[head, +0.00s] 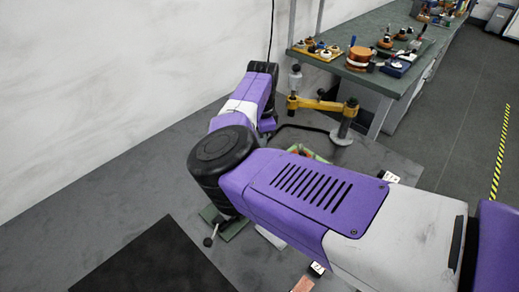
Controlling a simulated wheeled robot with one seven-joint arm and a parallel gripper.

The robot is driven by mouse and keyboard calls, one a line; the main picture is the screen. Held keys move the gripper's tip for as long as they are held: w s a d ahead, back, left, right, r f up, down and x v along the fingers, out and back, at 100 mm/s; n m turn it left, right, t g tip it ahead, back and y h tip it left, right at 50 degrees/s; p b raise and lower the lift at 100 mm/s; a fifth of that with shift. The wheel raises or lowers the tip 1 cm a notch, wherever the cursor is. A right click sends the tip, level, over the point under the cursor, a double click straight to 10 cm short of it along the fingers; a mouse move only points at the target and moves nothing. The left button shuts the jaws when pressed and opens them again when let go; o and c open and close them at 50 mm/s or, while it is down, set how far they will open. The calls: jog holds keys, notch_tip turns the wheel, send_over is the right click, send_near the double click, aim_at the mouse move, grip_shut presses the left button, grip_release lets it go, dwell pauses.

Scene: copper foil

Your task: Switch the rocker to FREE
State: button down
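I cannot make out a rocker or the word FREE in the head view. My purple and white arm crosses the middle of the picture and covers much of the work surface. A green plate (236,229) shows partly from under the arm's elbow, with a small ball-ended lever (209,241) at its left edge. Another green piece with some red and orange on it (304,152) shows just above the arm, mostly hidden. My gripper is not visible; the arm's far part ends near the wall without showing fingers.
A yellow arm on a grey post (318,104) stands behind my arm. A green bench (385,72) with coils and small parts is at the back right. A black mat (155,262) lies front left. Small white tags (389,177) flank the arm. Grey surface at left is clear.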

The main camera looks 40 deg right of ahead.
jog(key=shift+f, duration=0.4)
jog(key=shift+r, duration=0.1)
jog(key=shift+r+p, duration=2.7)
jog(key=shift+r, duration=0.75)
